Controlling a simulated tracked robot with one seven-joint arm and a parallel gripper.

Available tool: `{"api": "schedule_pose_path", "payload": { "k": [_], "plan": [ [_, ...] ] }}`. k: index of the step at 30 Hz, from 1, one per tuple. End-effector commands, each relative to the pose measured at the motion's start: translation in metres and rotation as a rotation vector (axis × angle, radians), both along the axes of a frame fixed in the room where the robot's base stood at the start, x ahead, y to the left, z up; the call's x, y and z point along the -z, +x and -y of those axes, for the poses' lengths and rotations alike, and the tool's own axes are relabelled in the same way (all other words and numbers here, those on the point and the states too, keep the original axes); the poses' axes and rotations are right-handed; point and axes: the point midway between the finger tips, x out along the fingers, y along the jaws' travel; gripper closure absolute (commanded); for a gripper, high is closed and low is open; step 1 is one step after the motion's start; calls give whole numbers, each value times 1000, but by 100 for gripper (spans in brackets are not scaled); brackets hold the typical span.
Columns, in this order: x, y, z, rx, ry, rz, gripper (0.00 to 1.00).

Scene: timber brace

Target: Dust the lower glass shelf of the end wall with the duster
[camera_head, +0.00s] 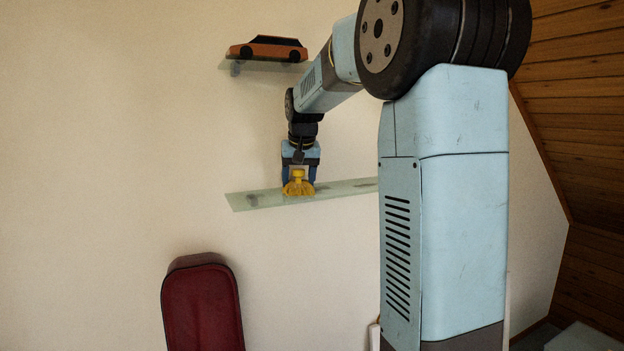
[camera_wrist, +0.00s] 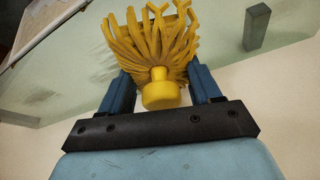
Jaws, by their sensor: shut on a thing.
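The lower glass shelf (camera_head: 345,190) is a pale green pane on the end wall, partly hidden on the right by my arm. In the wrist view the glass (camera_wrist: 70,75) spreads behind the duster. The yellow duster (camera_head: 298,187) has a round knob and many strands; it fills the upper middle of the wrist view (camera_wrist: 150,40). My gripper (camera_head: 299,172) is shut on the duster, with its blue fingers on either side of it. The strands appear at the shelf's surface, left of its middle; I cannot tell whether they touch the glass.
An upper glass shelf (camera_head: 228,66) holds an orange and black toy car (camera_head: 268,49). A dark red padded thing (camera_head: 202,308) stands below at the left. A sloped timber ceiling (camera_head: 575,90) closes the right side. The wall at far left is bare.

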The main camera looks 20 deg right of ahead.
Motion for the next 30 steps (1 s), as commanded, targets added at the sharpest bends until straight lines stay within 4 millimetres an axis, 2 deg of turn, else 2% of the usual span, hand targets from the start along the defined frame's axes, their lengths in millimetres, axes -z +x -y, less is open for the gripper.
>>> {"api": "schedule_pose_path", "payload": {
  "k": [8, 21, 30],
  "plan": [
    [0, 0, 8, 0, -1, 0, 70],
    [-3, 0, 35, 0, 0, 1, 70],
    [-3, 0, 43, 1, 0, 1, 70]
  ]
}}
